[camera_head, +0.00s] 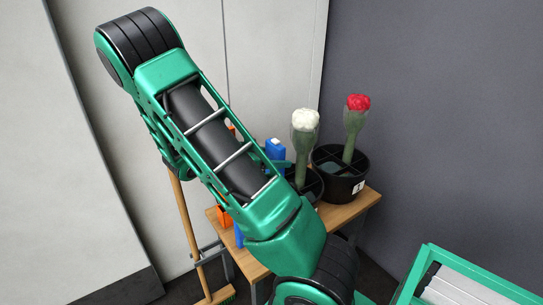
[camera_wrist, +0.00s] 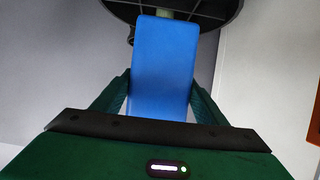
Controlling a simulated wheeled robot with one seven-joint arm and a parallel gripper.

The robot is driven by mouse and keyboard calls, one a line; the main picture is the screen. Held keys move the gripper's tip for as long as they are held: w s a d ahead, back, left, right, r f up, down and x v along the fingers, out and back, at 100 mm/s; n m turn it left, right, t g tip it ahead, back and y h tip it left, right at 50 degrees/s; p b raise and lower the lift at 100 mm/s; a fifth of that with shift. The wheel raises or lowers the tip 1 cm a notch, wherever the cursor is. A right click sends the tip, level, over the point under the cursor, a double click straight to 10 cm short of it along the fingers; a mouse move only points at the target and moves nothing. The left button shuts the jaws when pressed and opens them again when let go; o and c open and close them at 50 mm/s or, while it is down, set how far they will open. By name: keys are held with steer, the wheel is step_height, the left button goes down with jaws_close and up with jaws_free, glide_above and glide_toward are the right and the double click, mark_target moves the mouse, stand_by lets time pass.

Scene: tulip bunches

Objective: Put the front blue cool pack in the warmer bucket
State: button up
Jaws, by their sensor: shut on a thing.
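A blue cool pack (camera_wrist: 165,62) stands between the two green fingers of my gripper (camera_wrist: 160,93) in the wrist view, and my gripper is shut on it. In the head view a blue pack (camera_head: 275,149) shows beside a green finger part, left of the white tulip bunch; it appears to be the held one. Another blue item (camera_head: 239,236) shows at the table's left edge, partly hidden by my arm. A black bucket (camera_head: 345,188) with a white label holds red tulips. A second black bucket (camera_head: 317,187) holds white tulips and is partly hidden. I cannot tell which is warmer.
The wooden table (camera_head: 351,211) stands in the corner by a grey wall. An orange item (camera_head: 224,216) sits at its left edge. A broom (camera_head: 187,230) leans at the left. A green-framed rack (camera_head: 465,283) is at lower right. In the wrist view a dark round rim (camera_wrist: 205,15) lies beyond the pack.

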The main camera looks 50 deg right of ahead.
steer(key=shift+s+d+f, duration=0.1)
steer(key=shift+f, duration=1)
steer(key=shift+s+d+f, duration=0.1)
steer(key=shift+f, duration=1)
step_height(320, 180, down, 8)
steer(key=shift+r, duration=0.25)
steer(key=o, duration=1.5)
steer(key=shift+c, duration=0.2)
steer(key=shift+w+a, duration=0.1)
steer(key=shift+a, duration=0.05)
steer(key=v, duration=1)
steer(key=shift+a, duration=0.2)
steer(key=shift+r, duration=0.15)
